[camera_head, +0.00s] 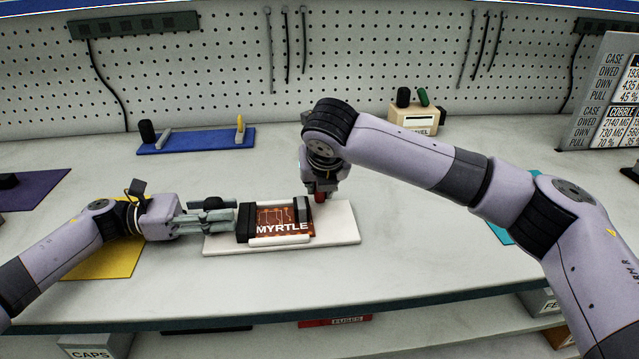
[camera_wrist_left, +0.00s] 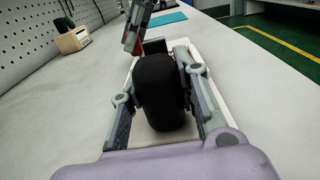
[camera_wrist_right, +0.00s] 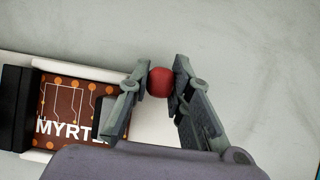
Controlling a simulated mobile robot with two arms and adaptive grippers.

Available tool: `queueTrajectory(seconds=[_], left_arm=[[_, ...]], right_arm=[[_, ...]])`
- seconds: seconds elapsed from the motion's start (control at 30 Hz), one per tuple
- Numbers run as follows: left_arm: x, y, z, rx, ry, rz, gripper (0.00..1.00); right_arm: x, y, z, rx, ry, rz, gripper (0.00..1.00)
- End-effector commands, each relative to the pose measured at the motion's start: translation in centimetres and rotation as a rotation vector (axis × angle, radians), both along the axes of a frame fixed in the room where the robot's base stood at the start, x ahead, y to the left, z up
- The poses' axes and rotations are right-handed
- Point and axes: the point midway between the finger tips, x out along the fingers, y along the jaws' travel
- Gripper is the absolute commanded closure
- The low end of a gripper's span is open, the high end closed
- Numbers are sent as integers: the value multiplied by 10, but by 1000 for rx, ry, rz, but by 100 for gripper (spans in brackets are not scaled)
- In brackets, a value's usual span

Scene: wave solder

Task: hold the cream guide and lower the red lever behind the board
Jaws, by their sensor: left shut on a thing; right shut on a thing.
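The board (camera_head: 272,219), brown and marked MYRTLE, lies on a cream base (camera_head: 340,225) with cream guide rails (camera_head: 282,241) along its edges. A black block (camera_head: 245,222) stands at the board's left end. It fills the space between my left fingers in the left wrist view (camera_wrist_left: 160,90). My left gripper (camera_head: 232,217) is shut on it from the left. My right gripper (camera_head: 320,187) points down behind the board's right end. It is shut on the red knob of the lever (camera_wrist_right: 160,82); a little red (camera_head: 319,197) shows below it. The lever's shaft is hidden.
A grey upright piece (camera_head: 303,209) stands at the board's right end. A blue tray (camera_head: 195,141) and a cream box (camera_head: 414,119) stand further back, before the pegboard. A yellow mat (camera_head: 105,259) lies under my left arm. The bench front is clear.

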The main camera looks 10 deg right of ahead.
Motion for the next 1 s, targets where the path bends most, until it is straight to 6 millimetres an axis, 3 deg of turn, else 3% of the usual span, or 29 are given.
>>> queueTrajectory(seconds=[0.47, 0.5, 0.8, 1.0], left_arm=[[-1, 0, -3, 4, 2, -1, 100], [-1, 0, -3, 4, 2, -1, 100], [-1, 0, -3, 4, 2, -1, 100], [-1, 0, -3, 4, 2, -1, 100]], right_arm=[[-3, -1, 0, 2, -84, -3, 100], [-3, -1, 0, 2, -84, -3, 80], [-4, 0, 0, 4, -84, -1, 60], [-4, 0, 0, 3, -83, 0, 60]])
